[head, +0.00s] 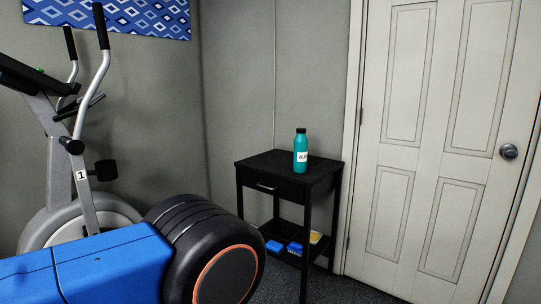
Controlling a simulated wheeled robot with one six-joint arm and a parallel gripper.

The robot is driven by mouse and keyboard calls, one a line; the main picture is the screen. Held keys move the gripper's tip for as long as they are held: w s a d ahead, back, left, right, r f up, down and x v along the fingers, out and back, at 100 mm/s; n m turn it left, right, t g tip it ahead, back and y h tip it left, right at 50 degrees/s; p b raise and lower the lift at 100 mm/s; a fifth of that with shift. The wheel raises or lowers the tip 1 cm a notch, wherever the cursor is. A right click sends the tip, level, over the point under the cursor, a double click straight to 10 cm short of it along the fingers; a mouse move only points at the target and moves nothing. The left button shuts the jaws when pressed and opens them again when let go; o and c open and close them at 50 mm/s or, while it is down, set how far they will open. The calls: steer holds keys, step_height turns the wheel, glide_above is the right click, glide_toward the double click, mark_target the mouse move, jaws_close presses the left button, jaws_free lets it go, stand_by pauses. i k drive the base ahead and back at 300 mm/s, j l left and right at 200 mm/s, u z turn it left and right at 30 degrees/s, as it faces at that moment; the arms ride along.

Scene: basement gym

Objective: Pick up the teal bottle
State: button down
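The teal bottle (301,158) stands upright on the top of a small black side table (262,162), near the table's right side. It has a dark cap and a white label with dark letters, only partly readable. Nothing is touching it apart from the table top. My gripper is not in view, so its state and its place relative to the bottle do not show.
The table has a drawer (270,186) and a lower shelf holding blue items (274,246) and a yellowish one (315,238). An exercise machine (88,150) stands at left, a closed white door (432,130) at right. My arm link covers the lower left.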

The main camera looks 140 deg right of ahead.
mark_target(300, 142)
steer(key=z, duration=4.95)
